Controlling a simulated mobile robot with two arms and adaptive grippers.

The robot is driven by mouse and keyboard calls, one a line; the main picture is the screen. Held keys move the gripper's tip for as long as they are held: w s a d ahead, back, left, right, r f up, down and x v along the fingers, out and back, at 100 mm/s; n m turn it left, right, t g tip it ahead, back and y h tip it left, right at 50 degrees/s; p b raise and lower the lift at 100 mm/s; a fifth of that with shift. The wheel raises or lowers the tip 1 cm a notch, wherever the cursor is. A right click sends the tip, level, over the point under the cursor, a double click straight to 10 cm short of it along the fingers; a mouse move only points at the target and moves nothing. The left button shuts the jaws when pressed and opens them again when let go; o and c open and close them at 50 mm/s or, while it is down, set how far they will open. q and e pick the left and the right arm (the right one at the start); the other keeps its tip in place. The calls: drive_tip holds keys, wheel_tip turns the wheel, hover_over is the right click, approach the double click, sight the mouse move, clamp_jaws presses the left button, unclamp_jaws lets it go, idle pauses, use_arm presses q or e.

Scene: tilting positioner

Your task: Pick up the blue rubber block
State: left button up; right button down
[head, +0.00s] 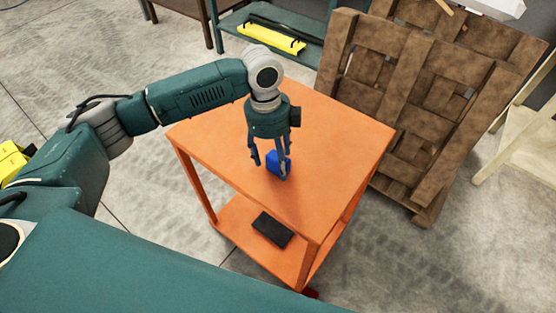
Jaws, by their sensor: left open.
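The blue rubber block (272,160) is at the middle of the orange table's top (340,135). My left gripper (270,172) comes down over it from above, pointing downward. Its fingers are open, one to the left of the block and one in front of its right side. The finger on the right hides part of the block. I cannot tell whether either finger touches it. My right gripper is not in view.
A black flat object (272,230) lies on the table's lower shelf. Wooden pallets (425,90) lean close behind the table at the right. A yellow item (272,38) lies on a green bench at the back. The tabletop around the block is clear.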

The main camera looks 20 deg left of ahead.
use_arm(q)
drive_tip(key=shift+d+f, duration=0.1)
drive_tip(key=shift+f, duration=0.4)
drive_tip(key=c, duration=1.3)
drive_tip(key=shift+c, duration=0.4)
drive_tip(key=shift+r, duration=0.15)
